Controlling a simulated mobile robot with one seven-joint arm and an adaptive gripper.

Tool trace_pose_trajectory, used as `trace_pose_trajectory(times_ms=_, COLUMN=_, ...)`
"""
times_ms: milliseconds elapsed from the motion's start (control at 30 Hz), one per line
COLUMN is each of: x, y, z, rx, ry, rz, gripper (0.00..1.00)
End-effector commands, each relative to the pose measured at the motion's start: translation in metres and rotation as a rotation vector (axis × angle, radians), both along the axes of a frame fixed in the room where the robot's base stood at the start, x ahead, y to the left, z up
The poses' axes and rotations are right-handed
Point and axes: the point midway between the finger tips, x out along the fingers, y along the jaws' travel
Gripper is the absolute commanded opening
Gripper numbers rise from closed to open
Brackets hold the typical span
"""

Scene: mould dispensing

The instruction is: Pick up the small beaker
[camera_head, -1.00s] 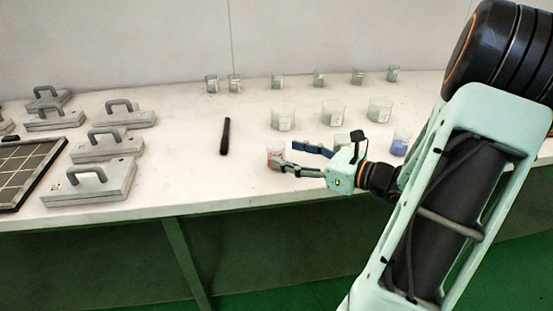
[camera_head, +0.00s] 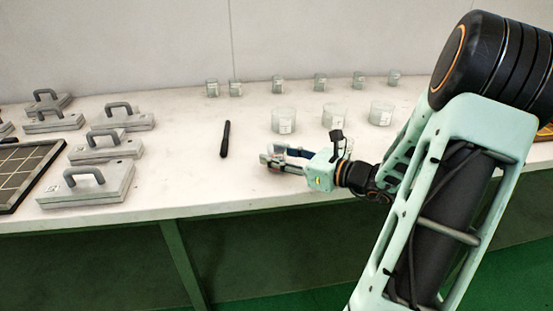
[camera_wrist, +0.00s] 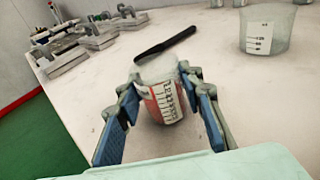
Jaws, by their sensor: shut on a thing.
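The small beaker (camera_wrist: 165,102) has red contents and black scale marks. In the wrist view it stands between the two fingertips, tilted slightly in the picture. My gripper (camera_wrist: 162,75) is shut on it, with one finger on each side. In the head view my gripper (camera_head: 272,156) is low over the front of the white table, and the fingers hide most of the beaker. I cannot tell whether its base touches the table.
A black pen-like stick (camera_head: 225,139) lies left of my gripper. Larger clear beakers (camera_head: 284,121) stand behind it, with several small beakers (camera_head: 278,85) along the wall. Grey handled blocks (camera_head: 88,186) and a dark gridded tray (camera_head: 22,175) are at left. The table's front edge is near.

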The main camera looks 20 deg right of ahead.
Motion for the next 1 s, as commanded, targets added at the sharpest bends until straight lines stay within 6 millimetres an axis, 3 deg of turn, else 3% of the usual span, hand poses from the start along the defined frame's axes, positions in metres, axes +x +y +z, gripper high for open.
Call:
trace_pose_trajectory(times_ms=133, x=0.0, y=0.0, z=0.0, rx=0.0, ry=0.0, rz=0.0, gripper=0.09)
trace_pose_trajectory(times_ms=367, x=0.0, y=0.0, z=0.001, rx=-0.001, ry=0.0, rz=0.0, gripper=0.09)
trace_pose_trajectory(times_ms=567, x=0.0, y=0.0, z=0.015, rx=-0.003, ry=-0.001, rz=0.0, gripper=0.09)
trace_pose_trajectory(times_ms=700, x=0.0, y=0.0, z=0.038, rx=-0.004, ry=-0.003, rz=0.002, gripper=0.09)
trace_pose_trajectory(times_ms=1000, x=-0.056, y=0.001, z=0.101, rx=-0.004, ry=-0.001, rz=-0.003, gripper=0.09)
